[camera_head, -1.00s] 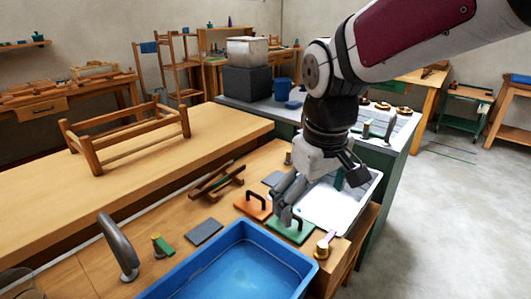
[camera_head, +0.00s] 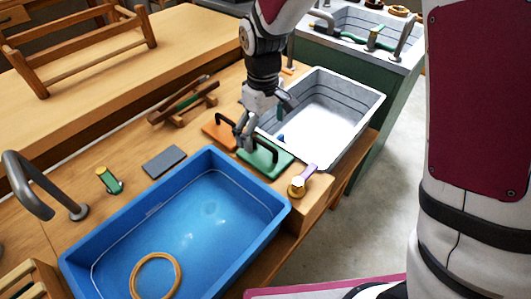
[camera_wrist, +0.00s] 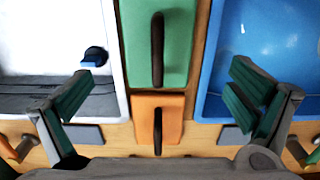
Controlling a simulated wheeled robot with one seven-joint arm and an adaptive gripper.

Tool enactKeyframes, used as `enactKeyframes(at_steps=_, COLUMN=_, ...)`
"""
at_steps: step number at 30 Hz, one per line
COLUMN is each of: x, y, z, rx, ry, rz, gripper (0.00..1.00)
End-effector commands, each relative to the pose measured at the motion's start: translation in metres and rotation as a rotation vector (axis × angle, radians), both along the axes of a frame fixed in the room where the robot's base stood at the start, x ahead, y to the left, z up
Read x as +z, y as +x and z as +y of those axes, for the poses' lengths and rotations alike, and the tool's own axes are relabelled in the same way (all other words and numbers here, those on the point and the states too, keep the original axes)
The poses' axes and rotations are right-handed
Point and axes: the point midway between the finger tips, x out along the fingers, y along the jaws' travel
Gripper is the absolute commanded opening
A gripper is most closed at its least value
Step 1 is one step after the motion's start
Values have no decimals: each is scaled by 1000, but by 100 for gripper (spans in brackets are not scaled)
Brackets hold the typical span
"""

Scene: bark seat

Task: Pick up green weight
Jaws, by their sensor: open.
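The green weight (camera_head: 272,162) is a flat green plate with a dark upright handle, lying on the wooden bench between the blue tub and the white basin. In the wrist view the green weight (camera_wrist: 176,48) lies ahead, with its dark handle running lengthwise along its middle. My gripper (camera_head: 245,138) is open and empty, close above the bench by the green weight's left side. In the wrist view my gripper (camera_wrist: 158,92) has its fingers spread wide, one on each side of the two plates. An orange weight (camera_head: 218,130) with a dark handle lies just beside the green one.
The blue tub (camera_head: 100,250) holds water and a tan ring (camera_head: 157,276). The white basin (camera_head: 375,95) stands behind, with a small blue item (camera_wrist: 95,56) inside. A brass-and-purple tool (camera_head: 302,181) sits by the front edge. A grey plate (camera_head: 165,162) and grey faucet (camera_head: 30,185) are left.

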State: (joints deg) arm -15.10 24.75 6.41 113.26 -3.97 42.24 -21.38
Motion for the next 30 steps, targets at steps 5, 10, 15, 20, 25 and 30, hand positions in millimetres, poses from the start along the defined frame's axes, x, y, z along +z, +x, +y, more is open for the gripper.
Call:
enactKeyframes(at_steps=5, x=-22, y=0, z=0, rx=-1, ry=-1, rz=1, gripper=100)
enactKeyframes(at_steps=10, x=-32, y=0, z=-1, rx=-1, ry=-1, rz=2, gripper=100)
enactKeyframes(at_steps=15, x=-57, y=2, z=-3, rx=-1, ry=-1, rz=2, gripper=100)
enactKeyframes(at_steps=20, x=-74, y=2, z=-4, rx=0, ry=-1, rz=0, gripper=100)
enactKeyframes(at_steps=25, x=-77, y=2, z=-4, rx=-1, ry=-1, rz=-2, gripper=100)
enactKeyframes(at_steps=30, x=-77, y=2, z=-4, rx=-1, ry=-1, rz=-2, gripper=91)
